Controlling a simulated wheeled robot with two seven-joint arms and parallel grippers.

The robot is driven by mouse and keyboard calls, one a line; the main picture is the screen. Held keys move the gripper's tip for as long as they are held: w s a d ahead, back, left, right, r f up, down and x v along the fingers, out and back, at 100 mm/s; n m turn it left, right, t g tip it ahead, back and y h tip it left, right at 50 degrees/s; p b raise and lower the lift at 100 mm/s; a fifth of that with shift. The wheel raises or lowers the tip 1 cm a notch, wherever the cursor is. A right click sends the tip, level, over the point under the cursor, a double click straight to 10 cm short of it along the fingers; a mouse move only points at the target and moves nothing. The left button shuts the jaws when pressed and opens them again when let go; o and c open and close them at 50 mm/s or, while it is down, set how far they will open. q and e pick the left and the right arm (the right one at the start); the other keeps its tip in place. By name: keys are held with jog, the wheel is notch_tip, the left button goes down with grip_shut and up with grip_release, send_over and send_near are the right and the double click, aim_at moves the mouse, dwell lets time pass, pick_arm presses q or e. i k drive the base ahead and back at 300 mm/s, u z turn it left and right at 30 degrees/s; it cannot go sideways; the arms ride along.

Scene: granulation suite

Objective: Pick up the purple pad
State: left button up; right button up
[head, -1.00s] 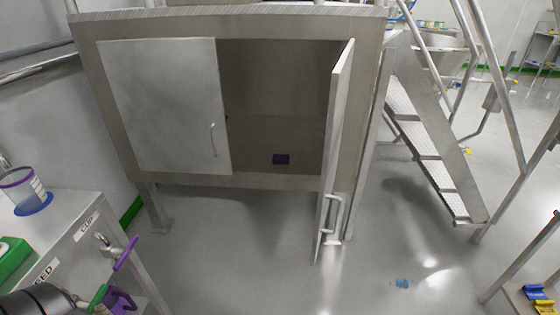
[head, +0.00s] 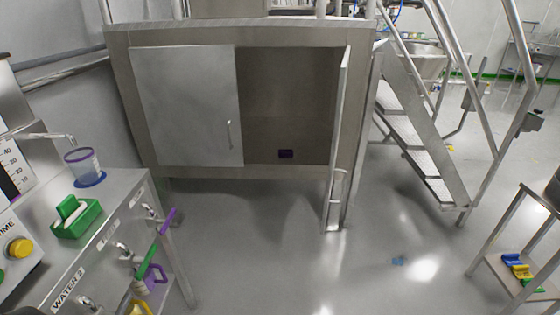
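A small dark purple pad (head: 286,154) lies on the floor of the steel cabinet (head: 180,173), near its front edge. The cabinet's right door (head: 338,140) stands open towards me and its left door (head: 186,105) is shut. The pad shows in the open right half, with nothing in front of it. Neither of my grippers shows in the head view.
A steel bench (head: 130,190) with a green tray, a cup on a blue disc and coloured handles stands at left. Metal stairs (head: 415,145) rise right of the cabinet. A small table (head: 520,260) is at right.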

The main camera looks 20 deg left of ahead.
aim_at(282, 153)
jog(key=u, duration=0.4)
jog(key=i, duration=1.45)
jog(key=z, duration=0.4)
